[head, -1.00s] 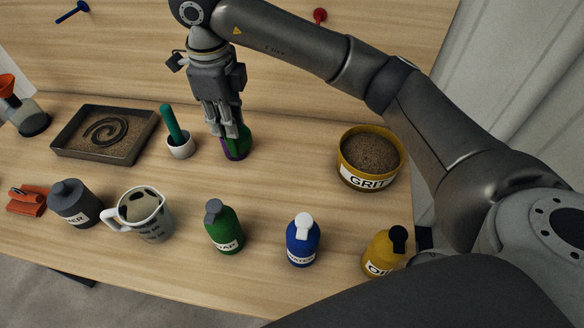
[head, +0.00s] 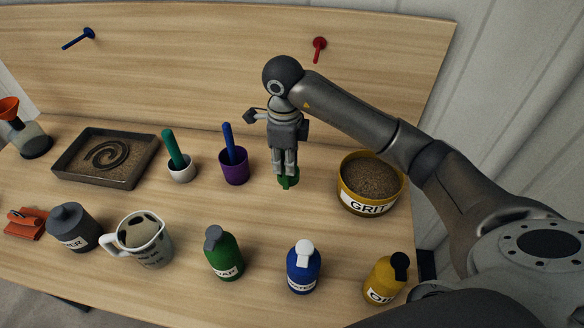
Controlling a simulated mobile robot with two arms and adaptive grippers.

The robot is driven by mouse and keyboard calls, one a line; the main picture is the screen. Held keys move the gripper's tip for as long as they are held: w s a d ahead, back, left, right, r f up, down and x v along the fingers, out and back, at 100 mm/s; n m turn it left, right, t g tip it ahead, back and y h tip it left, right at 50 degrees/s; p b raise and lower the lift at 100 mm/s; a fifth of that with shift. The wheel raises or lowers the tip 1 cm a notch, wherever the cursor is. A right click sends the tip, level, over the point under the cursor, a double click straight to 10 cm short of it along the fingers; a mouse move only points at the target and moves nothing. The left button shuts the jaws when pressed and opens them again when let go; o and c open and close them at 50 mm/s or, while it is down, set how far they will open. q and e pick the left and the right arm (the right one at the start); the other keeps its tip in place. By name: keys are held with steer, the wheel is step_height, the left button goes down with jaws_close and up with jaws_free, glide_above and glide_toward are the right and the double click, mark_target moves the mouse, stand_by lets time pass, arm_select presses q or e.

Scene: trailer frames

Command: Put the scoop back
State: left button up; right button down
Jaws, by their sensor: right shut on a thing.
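My right gripper (head: 286,172) points down over the table and is shut on a small green thing. The green thing, likely the scoop (head: 288,182), shows just below the fingertips; its upper part is hidden by the fingers. I cannot tell whether it touches the table. The gripper is between a purple cup (head: 234,170) and the yellow GRIT tub (head: 369,201). The purple cup holds a blue-handled tool (head: 228,140). The tub is full of brown grit. My left gripper is not in view.
A white cup (head: 182,174) with a green handle stands left of the purple cup, beside a sand tray (head: 63,172). In front stand a jug (head: 150,253), a green bottle (head: 224,262), a blue bottle (head: 303,277) and a yellow oil bottle (head: 382,283). Pegs are on the back board.

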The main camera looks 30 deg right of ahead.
mark_target(292, 179)
steer(key=shift+d+f, duration=0.55)
steer(key=f+p, duration=0.1)
steer(key=f, duration=0.1)
steer(key=f+p, duration=0.1)
steer(key=shift+d+f, duration=0.35)
steer(key=shift+d, duration=0.05)
steer(key=shift+f, duration=0.2)
steer(key=shift+f, duration=0.1)
steer(key=shift+f, duration=0.15)
steer(key=c, duration=1.3)
jaws_free()
steer(key=shift+r, duration=0.2)
